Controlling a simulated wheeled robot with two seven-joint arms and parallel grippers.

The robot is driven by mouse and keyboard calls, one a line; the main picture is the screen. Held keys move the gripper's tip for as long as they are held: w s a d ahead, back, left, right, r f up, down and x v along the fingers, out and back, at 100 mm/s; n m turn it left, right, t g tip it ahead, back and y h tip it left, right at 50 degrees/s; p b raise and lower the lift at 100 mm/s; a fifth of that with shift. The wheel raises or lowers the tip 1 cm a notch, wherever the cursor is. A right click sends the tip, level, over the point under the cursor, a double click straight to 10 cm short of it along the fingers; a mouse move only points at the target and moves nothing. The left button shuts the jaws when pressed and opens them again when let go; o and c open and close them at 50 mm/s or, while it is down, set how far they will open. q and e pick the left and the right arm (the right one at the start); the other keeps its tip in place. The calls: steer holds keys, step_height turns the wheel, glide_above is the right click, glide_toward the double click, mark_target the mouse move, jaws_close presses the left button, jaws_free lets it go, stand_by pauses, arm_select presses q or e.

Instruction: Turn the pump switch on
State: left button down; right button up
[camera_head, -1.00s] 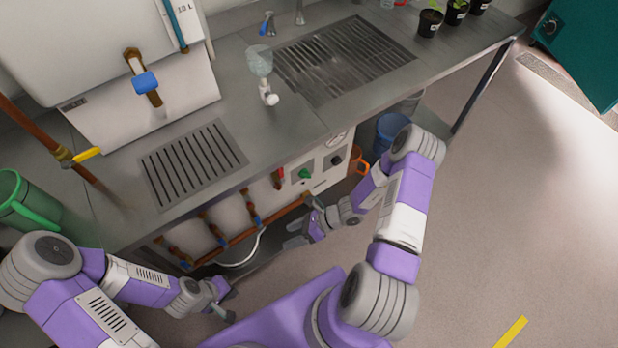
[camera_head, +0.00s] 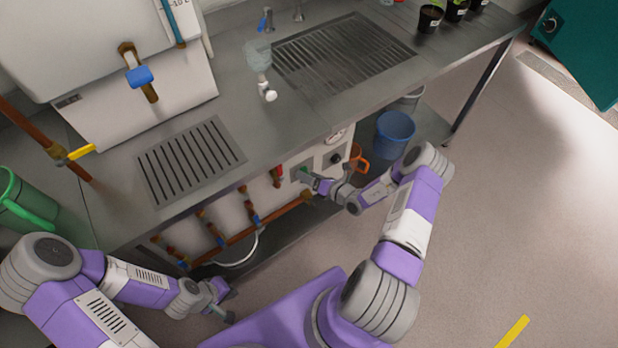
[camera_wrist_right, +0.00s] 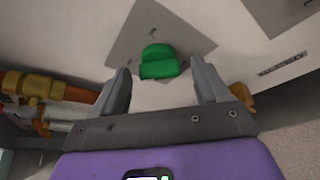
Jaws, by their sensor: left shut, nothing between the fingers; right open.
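The pump switch looks to be the green knob (camera_wrist_right: 158,62) on a grey square plate of a white panel, under the counter. In the right wrist view it lies between and just beyond the fingertips, with a gap to each finger. In the head view the green knob (camera_head: 302,172) is partly covered by my right gripper (camera_head: 309,181). My right gripper is open, facing the panel, with a finger on either side of the knob. I cannot tell whether either finger touches it. My left gripper (camera_head: 226,303) is shut and empty, low at the left, away from the panel.
The counter edge (camera_head: 280,157) overhangs the panel. A black knob (camera_head: 335,158) sits right of the switch. Copper pipes (camera_head: 240,237) run left of it, below the counter. An orange jug (camera_head: 358,160) and a blue bucket (camera_head: 395,133) stand to the right. The floor at right is clear.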

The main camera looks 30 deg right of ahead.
steer(key=shift+w+a, duration=0.1)
steer(key=shift+w, duration=0.1)
steer(key=shift+c, duration=0.2)
steer(key=c, duration=1)
steer(key=shift+f, duration=0.1)
steer(key=shift+f+m+t+y+b, duration=0.1)
steer(key=shift+m+t+y+b, duration=0.25)
steer(key=shift+m+t+b, duration=1.65)
steer(key=shift+f+m+g+y+b, duration=0.15)
steer(key=shift+m+y+b, duration=0.4)
steer(key=shift+m, duration=3.1)
steer(key=shift+f+m+t+y+b, duration=0.15)
steer(key=shift+m+t+b, duration=1.15)
steer(key=shift+m, duration=1.55)
